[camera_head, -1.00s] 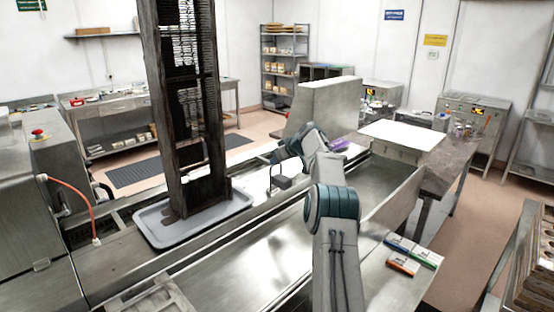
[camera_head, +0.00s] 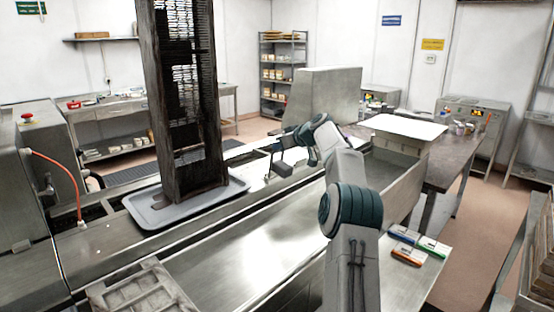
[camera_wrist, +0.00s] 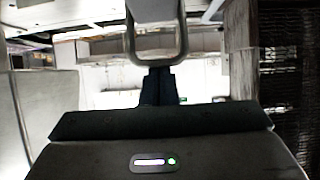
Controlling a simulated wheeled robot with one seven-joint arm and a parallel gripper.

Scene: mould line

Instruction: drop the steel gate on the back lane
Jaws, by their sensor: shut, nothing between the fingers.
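A small dark grey block with a loop handle (camera_head: 283,169), which I take for the steel gate, stands at the steel line beyond the tray. The loop (camera_wrist: 183,45) shows large in the wrist view, joined to a pale grey body at the top edge. My gripper (camera_wrist: 160,72) is shut and empty, its two dark fingers together. Its tips overlap the loop's near bar in the picture; I cannot tell whether they touch it. In the head view my gripper (camera_head: 276,146) is small beside the loop, partly hidden by my wrist.
A tall dark slatted tower (camera_head: 181,110) stands on a grey tray (camera_head: 225,195) left of my arm; it also fills the right of the wrist view (camera_wrist: 287,90). A large steel housing (camera_head: 325,95) stands behind. Small coloured boxes (camera_head: 408,254) lie at right.

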